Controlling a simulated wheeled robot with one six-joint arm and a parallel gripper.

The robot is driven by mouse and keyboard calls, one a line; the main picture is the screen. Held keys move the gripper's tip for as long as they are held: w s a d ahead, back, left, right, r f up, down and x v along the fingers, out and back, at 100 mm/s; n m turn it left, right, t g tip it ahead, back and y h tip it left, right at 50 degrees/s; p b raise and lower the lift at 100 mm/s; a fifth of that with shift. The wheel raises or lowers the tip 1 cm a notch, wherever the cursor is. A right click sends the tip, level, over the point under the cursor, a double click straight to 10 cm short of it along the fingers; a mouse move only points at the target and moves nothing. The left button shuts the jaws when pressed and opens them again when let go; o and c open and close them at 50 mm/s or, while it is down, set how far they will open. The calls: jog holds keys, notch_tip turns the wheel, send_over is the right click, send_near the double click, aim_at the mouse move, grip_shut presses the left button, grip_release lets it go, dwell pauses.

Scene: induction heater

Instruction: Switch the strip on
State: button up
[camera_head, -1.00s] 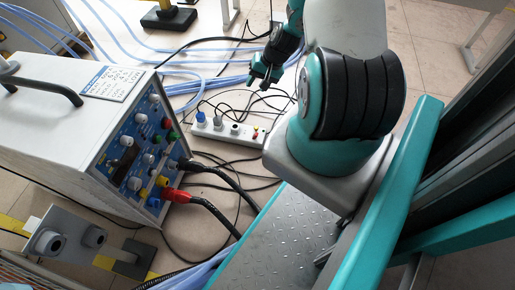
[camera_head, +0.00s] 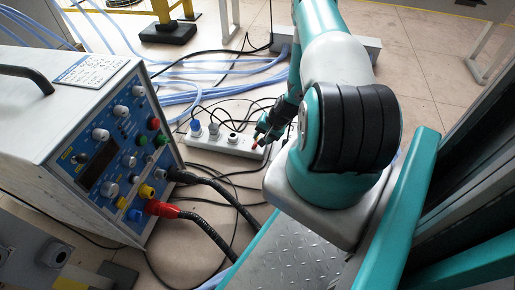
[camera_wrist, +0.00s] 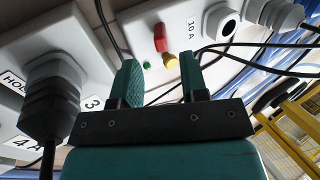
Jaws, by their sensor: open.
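The white power strip (camera_head: 212,143) lies on the floor in the head view, right of the blue-panelled unit, with plugs in it. Its right end is close to my gripper (camera_head: 262,137). In the wrist view the strip's pale face (camera_wrist: 140,28) shows a red rocker switch (camera_wrist: 159,38), a yellow button (camera_wrist: 170,60) and a small green light (camera_wrist: 146,65). My gripper (camera_wrist: 161,72) is open, with two teal fingers. The red switch and yellow button show between and beyond the fingertips. Nothing is between the fingers, and I cannot tell whether they touch the strip.
The heater unit (camera_head: 110,150) stands at left with red and black cables. Blue hoses (camera_head: 200,85) and black cords lie around the strip. In the wrist view a dark cable fitting (camera_wrist: 52,95) is at left and a grey plug (camera_wrist: 280,14) at upper right.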

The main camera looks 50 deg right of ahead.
aim_at(255, 145)
jog(key=b+x, duration=0.2)
jog(key=x, duration=0.2)
jog(key=shift+w+f, duration=0.15)
jog(key=shift+f, duration=0.2)
grip_shut()
